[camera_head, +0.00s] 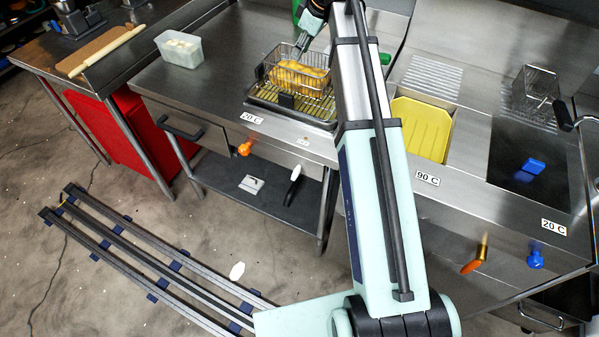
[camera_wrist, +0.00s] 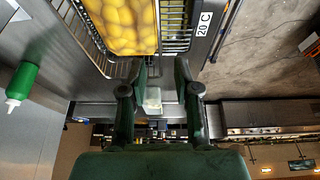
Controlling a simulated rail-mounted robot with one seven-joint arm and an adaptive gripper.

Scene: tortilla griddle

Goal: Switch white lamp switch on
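I cannot make out a white lamp switch for certain in either view. My gripper (camera_wrist: 163,72) shows in the wrist view with its two dark green fingers apart and nothing held between them. Beyond the finger gap is a small white box-like thing (camera_wrist: 152,100), likely the tub on the counter. In the head view my arm crosses the middle of the picture and hides part of the counter. My gripper's end is near the wire basket at the top, partly covered by the arm.
A wire basket of yellow food (camera_head: 300,76) stands on a rack; it also fills the top of the wrist view (camera_wrist: 122,28). A white tub (camera_head: 179,48) and a rolling pin (camera_head: 107,50) lie left. A green bottle (camera_wrist: 22,82) is beside my gripper. Orange (camera_head: 245,148) and blue (camera_head: 535,259) knobs protrude.

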